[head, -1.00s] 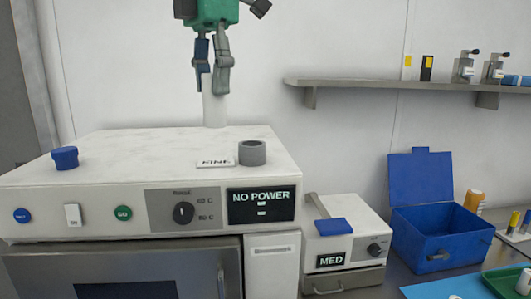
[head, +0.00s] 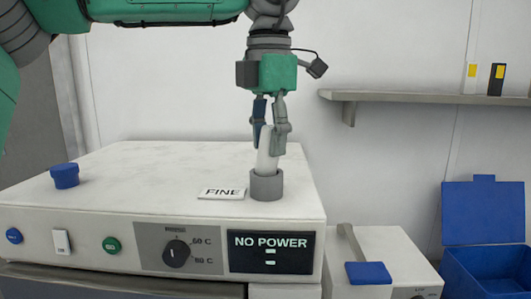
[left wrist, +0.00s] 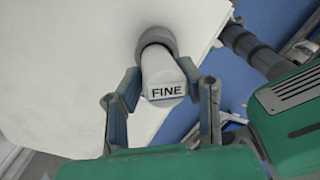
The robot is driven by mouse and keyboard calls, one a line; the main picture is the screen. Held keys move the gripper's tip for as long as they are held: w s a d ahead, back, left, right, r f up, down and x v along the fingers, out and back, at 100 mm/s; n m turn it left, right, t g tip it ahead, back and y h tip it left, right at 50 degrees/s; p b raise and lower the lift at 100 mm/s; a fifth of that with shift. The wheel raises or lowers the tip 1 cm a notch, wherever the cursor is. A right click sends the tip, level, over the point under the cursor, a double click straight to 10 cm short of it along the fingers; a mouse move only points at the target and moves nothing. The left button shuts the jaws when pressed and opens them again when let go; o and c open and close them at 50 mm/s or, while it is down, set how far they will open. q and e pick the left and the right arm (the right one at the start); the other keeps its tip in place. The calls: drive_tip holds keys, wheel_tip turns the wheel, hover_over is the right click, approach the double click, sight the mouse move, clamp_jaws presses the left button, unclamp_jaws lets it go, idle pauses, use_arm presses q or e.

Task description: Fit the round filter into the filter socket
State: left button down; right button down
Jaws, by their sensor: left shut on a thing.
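The round filter (head: 269,150) is a white cylinder, upright with a slight tilt. My left gripper (head: 269,138) is shut on it, with a finger on either side. The filter socket (head: 266,186) is a grey ring on top of the white machine. The filter's lower end is at the socket's mouth and seems to be within the ring; how deep it sits is hidden. In the left wrist view the filter (left wrist: 160,68) carries the word FINE between my fingers (left wrist: 163,95), and the grey socket (left wrist: 154,35) shows around its far end. My right gripper is not in view.
A FINE plate (head: 222,193) lies left of the socket on the machine top (head: 150,170). A blue knob (head: 65,176) stands at the far left. The front panel display (head: 270,252) reads NO POWER. A smaller device (head: 385,245) and an open blue box (head: 485,265) are right.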

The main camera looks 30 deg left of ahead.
use_arm(q)
wheel_tip(320, 180, down, 2)
drive_tip(key=shift+d+f, duration=0.15)
drive_tip(key=shift+f, duration=0.05)
drive_tip(key=shift+a, duration=0.35)
drive_tip(key=c, duration=1.1)
unclamp_jaws()
drive_tip(key=shift+a, duration=0.2)
drive_tip(key=shift+c, duration=0.2)
drive_tip(key=shift+a, duration=0.25)
drive_tip(key=shift+d+r, duration=0.25)
drive_tip(key=shift+r, duration=0.2)
wheel_tip(320, 180, up, 10)
drive_tip(key=shift+s+d+r, duration=0.1)
drive_tip(key=shift+d+r, duration=0.05)
drive_tip(key=shift+r, duration=0.45)
